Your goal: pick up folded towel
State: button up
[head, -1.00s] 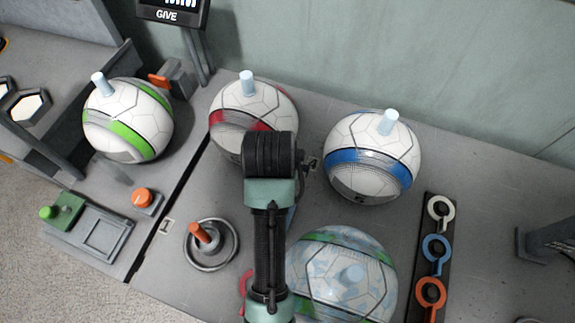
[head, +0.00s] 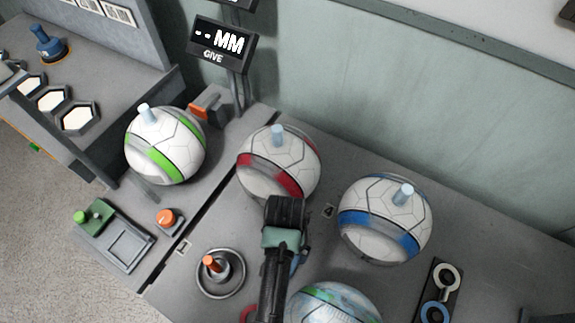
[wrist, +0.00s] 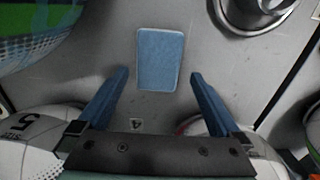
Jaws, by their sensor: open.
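The folded towel (wrist: 160,58) is a flat light-blue rectangle on the grey bench top in the wrist view. My gripper (wrist: 158,76) is open, its two blue fingers spread wider than the towel. The fingertips show just to either side of the towel's near half, with nothing between them touching it; their height above the bench is hard to judge. In the head view my arm covers most of the area where the towel lies, and I cannot make the towel out clearly.
White balls with red (head: 278,163), blue (head: 386,219) and green (head: 165,146) bands surround the arm. A bluish patterned ball (head: 335,303) is at the bottom. A round dish with an orange peg (head: 221,274) stands left of the arm. A rack of rings (head: 438,292) is right.

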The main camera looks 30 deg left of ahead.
notch_tip(320, 180, down, 5)
jog(key=shift+w+d+f, duration=0.1)
jog(key=shift+w, duration=0.05)
jog(key=c, duration=1.1)
